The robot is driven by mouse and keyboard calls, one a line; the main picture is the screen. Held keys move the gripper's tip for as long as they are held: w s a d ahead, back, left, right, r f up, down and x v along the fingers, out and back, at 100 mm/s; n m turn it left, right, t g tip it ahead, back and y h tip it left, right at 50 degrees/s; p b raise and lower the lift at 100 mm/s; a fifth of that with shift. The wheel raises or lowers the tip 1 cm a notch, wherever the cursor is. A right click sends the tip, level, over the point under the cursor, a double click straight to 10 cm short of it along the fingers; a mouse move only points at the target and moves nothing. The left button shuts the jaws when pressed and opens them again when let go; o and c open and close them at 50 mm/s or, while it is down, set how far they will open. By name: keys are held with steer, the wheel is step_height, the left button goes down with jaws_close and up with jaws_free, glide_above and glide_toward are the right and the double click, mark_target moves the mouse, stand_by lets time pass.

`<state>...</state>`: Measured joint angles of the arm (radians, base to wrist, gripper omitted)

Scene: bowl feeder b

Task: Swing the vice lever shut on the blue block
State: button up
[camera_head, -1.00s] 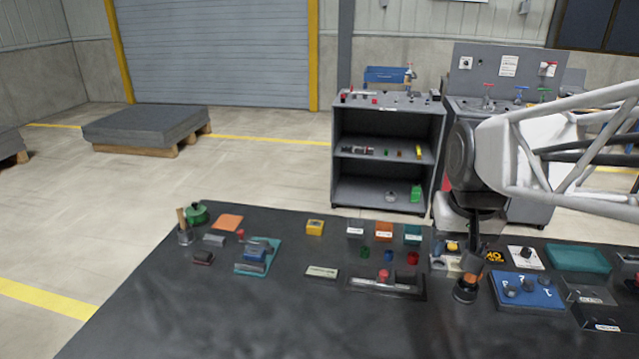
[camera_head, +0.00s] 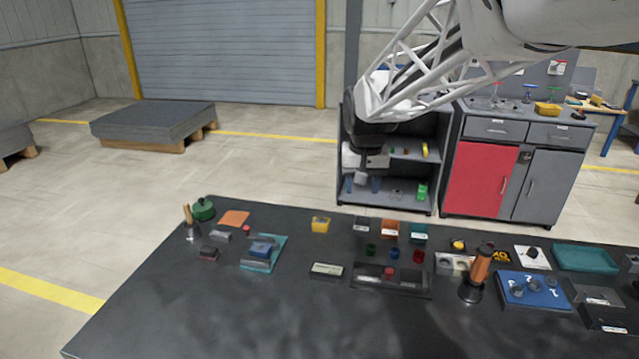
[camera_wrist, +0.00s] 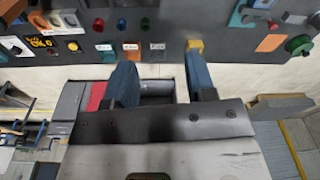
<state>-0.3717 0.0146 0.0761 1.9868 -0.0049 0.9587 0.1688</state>
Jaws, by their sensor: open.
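The blue block (camera_head: 262,248) sits in a small vice on a teal base (camera_head: 273,262), on the left part of the dark table. The vice lever is too small to make out. In the wrist view the blue block (camera_wrist: 262,4) is cut by the top edge, with the teal base (camera_wrist: 237,17) beside it. My gripper (camera_head: 362,183) is raised beyond the table's far edge, right of the vice and well apart from it. In the wrist view its two blue fingers (camera_wrist: 160,78) are spread with nothing between them.
A black-based orange handle (camera_head: 480,266) stands upright, slightly tilted, at the right. A yellow block (camera_head: 320,224), orange tile (camera_head: 234,218) and green round part (camera_head: 203,209) lie near the vice. The front left of the table (camera_head: 200,315) is clear.

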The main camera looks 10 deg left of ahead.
steer(key=w+a+f+n, duration=0.1)
steer(key=w+a+f, duration=0.3)
steer(key=a, duration=0.5)
steer(key=w+a+f, duration=0.4)
steer(key=w+a, duration=0.1)
steer(key=a, duration=0.4)
steer(key=n+g, duration=0.1)
glide_above(247, 227)
step_height(247, 227, down, 11)
steer(key=shift+s+d+f, duration=0.1)
steer(key=shift+f, duration=0.1)
steer(key=shift+f, duration=3.85)
steer(key=c, duration=0.9)
